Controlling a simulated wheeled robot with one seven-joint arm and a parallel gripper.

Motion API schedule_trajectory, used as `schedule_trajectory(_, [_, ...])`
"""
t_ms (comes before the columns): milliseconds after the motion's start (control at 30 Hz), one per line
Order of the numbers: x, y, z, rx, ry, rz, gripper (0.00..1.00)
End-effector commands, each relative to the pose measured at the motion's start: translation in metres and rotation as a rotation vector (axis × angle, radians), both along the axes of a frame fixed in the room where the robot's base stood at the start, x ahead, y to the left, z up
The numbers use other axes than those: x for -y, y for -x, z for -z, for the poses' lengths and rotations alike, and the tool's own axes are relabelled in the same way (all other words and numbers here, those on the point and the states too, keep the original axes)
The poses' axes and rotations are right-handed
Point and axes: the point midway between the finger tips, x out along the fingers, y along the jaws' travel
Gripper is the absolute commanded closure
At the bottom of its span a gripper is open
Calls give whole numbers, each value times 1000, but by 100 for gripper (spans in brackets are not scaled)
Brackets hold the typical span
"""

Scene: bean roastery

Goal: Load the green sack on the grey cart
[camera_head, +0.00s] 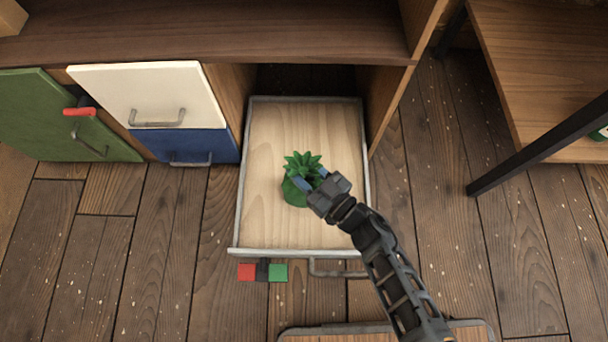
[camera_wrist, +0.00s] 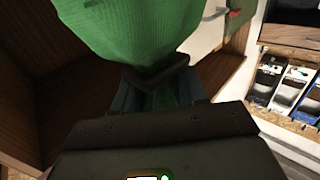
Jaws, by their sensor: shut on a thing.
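The green sack (camera_head: 294,192), with a gathered, frilled top, shows over the open drawer (camera_head: 265,130). My gripper (camera_head: 312,180) is shut on the sack's neck from the lower right. I cannot tell whether the sack rests on the drawer's bottom or hangs just above it. In the wrist view the sack (camera_wrist: 130,25) bulges beyond the fingers, its neck held between them. A grey-rimmed wooden surface (camera_head: 390,330) is partly in view at the bottom edge; I cannot tell whether it is the grey cart.
The drawer front bears a handle and a red and green tag (camera_head: 262,272). A white drawer front (camera_head: 150,90), a blue one (camera_head: 195,148) and a green door (camera_head: 50,120) are at left. A wooden table (camera_head: 550,70) with a dark leg stands right. Floor is bare between.

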Motion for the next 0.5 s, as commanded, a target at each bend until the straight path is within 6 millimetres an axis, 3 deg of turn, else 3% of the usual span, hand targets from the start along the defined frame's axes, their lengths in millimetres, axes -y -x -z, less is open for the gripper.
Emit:
schedule_trajectory(267, [0, -1, 33, 4, -2, -1, 100])
schedule_trajectory(500, [0, -1, 33, 4, -3, -1, 100])
